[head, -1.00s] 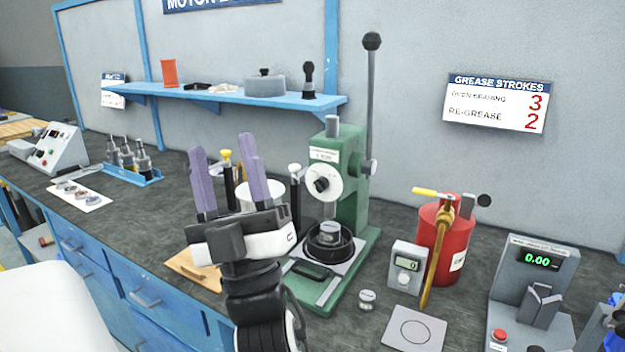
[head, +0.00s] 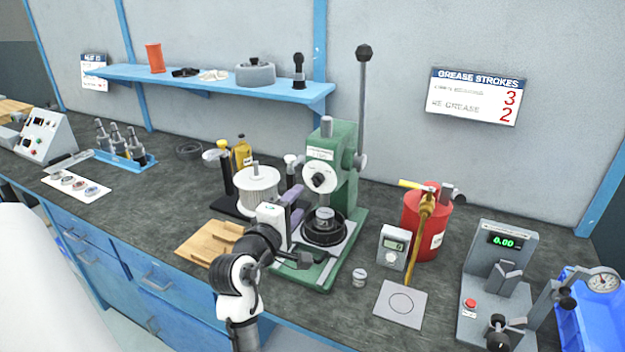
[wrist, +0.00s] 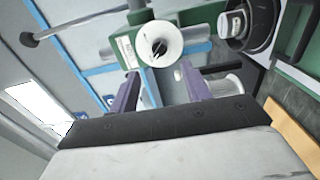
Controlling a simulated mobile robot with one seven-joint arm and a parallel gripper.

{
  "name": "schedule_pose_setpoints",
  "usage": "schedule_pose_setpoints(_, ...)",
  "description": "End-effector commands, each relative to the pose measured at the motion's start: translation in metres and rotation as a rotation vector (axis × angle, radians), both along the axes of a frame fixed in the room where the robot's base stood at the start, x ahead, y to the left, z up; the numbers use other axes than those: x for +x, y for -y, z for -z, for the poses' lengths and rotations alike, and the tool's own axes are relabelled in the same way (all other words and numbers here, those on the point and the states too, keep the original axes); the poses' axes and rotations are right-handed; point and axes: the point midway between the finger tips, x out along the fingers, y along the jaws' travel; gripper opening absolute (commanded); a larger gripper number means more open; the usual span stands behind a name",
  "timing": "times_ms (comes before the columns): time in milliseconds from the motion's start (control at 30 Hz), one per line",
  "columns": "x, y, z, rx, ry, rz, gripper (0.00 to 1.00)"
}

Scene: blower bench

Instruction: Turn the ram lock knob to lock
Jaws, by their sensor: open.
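The ram lock knob (head: 319,180) is a small black knob on a round white dial on the front of the green arbor press (head: 345,165). In the wrist view the knob (wrist: 159,47) shows on its white dial just beyond the fingertips, roughly between them. My gripper (head: 297,202) has purple fingers and is in front of the press, just below and left of the dial. In the wrist view its fingers (wrist: 158,76) are apart with nothing between them. The knob appears untouched. The dial markings are too small to read.
The press lever (head: 363,110) rises behind the head. A black ring fixture (head: 325,233) sits on the press base. A white ribbed rotor (head: 259,190) stands left of my gripper. A red grease pot (head: 428,222) and a small meter (head: 393,247) stand to the right.

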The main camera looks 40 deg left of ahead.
Motion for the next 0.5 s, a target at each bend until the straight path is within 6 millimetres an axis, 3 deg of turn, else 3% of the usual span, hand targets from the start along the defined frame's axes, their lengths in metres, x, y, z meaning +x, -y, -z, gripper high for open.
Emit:
schedule_pose_setpoints(200,0.047,-0.011,-0.004,0.001,-0.002,0.002,0.48)
schedule_pose_setpoints(500,0.084,-0.02,-0.002,0.004,0.0,-0.001,0.48)
